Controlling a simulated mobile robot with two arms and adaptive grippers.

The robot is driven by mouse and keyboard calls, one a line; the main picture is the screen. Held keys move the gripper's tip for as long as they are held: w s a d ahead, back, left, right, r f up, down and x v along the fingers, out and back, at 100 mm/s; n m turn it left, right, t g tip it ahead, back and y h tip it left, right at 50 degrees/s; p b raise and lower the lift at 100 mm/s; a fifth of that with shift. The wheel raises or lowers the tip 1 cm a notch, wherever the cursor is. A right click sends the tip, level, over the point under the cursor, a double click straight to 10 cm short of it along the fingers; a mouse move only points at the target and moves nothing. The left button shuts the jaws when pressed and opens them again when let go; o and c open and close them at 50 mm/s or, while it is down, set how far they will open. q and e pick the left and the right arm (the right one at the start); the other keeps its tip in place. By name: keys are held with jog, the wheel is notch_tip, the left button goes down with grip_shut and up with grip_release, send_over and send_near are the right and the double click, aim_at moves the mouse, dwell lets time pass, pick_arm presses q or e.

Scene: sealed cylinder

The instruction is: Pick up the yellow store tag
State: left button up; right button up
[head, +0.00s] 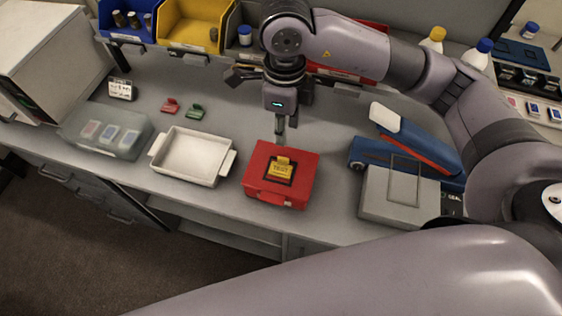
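The yellow store tag (282,168) lies on top of a red box (257,178), inside a dark square frame on its lid. Dark lettering shows on the tag. My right gripper (280,131) points down just behind the red box, beyond the tag in the picture and apart from it. Its fingertips are small and seen nearly in line, so I cannot tell whether they are open or shut. My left gripper is out of view.
A white tray (190,157) and a translucent case with cards (82,142) stand to the left. Red (170,106) and green (196,111) tags lie behind the tray. A grey box (376,201) and a blue-red device (414,153) stand to the right. Bins line the back.

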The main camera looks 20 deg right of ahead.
jog(key=p, duration=0.2)
send_over(283, 158)
notch_tip(283, 158, down, 5)
jog(key=shift+f, duration=1.05)
notch_tip(283, 158, down, 4)
jog(key=p, duration=0.2)
jog(key=shift+f+p, duration=0.2)
jog(key=shift+p, duration=0.2)
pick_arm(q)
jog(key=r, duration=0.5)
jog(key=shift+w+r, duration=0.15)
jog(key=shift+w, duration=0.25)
pick_arm(e)
jog(key=shift+f, duration=0.3)
jog(key=shift+c, duration=0.3)
grip_shut()
